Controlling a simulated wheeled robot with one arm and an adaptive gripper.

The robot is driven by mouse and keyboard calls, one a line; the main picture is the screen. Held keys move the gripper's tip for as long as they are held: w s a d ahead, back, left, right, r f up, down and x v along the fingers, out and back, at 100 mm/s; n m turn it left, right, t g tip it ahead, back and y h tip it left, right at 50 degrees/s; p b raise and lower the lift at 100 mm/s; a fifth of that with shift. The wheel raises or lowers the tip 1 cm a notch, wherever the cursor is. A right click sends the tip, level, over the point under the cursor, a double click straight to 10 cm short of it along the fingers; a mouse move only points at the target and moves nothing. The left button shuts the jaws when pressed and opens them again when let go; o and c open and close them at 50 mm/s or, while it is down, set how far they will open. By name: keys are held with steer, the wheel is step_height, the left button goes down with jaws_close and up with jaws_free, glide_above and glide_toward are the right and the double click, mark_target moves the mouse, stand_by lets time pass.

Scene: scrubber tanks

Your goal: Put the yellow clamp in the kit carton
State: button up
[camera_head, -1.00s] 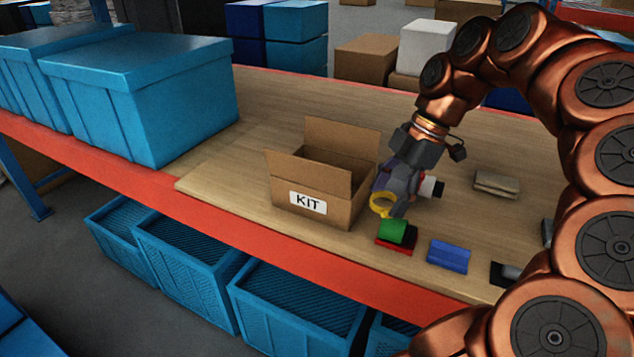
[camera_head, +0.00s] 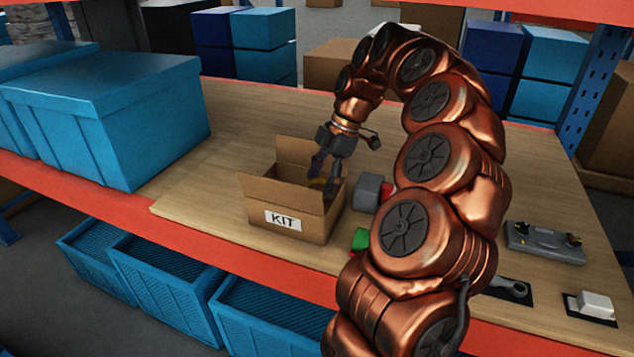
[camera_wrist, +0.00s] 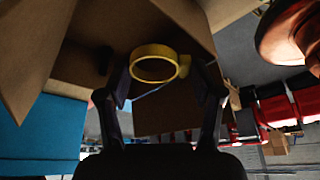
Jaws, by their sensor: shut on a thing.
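The kit carton (camera_head: 290,225) stands on the wooden table with its flaps up and a KIT label on its front. My gripper (camera_head: 326,184) is at the right part of its opening, with the fingertips partly behind the carton's edge. The yellow clamp (camera_head: 316,183) shows only as a small patch there. In the wrist view, the clamp (camera_wrist: 153,50) is a yellow ring with a small lug, held between the two fingers of my gripper (camera_wrist: 160,72). Brown carton walls and flaps (camera_wrist: 35,50) surround it. The carton's floor is hard to make out.
A grey block with a red end (camera_head: 368,192) stands just right of the carton. A green piece (camera_head: 361,238) lies nearby, partly hidden by my arm. A grey tray (camera_head: 543,243) and a white item (camera_head: 595,304) are farther right. Large blue bins (camera_head: 110,125) stand at the left.

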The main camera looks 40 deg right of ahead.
mark_target(322, 180)
steer(key=shift+w+d+f+p, duration=0.1)
steer(key=shift+w+f+p, duration=0.45)
steer(key=shift+f, duration=0.3)
steer(key=shift+w+d+f+p, duration=0.1)
steer(key=shift+w+f+p, duration=0.4)
steer(key=shift+f, duration=0.5)
steer(key=shift+f+b, duration=0.6)
steer(key=shift+b, duration=0.15)
steer(key=o, duration=0.7)
steer(key=shift+r, duration=0.1)
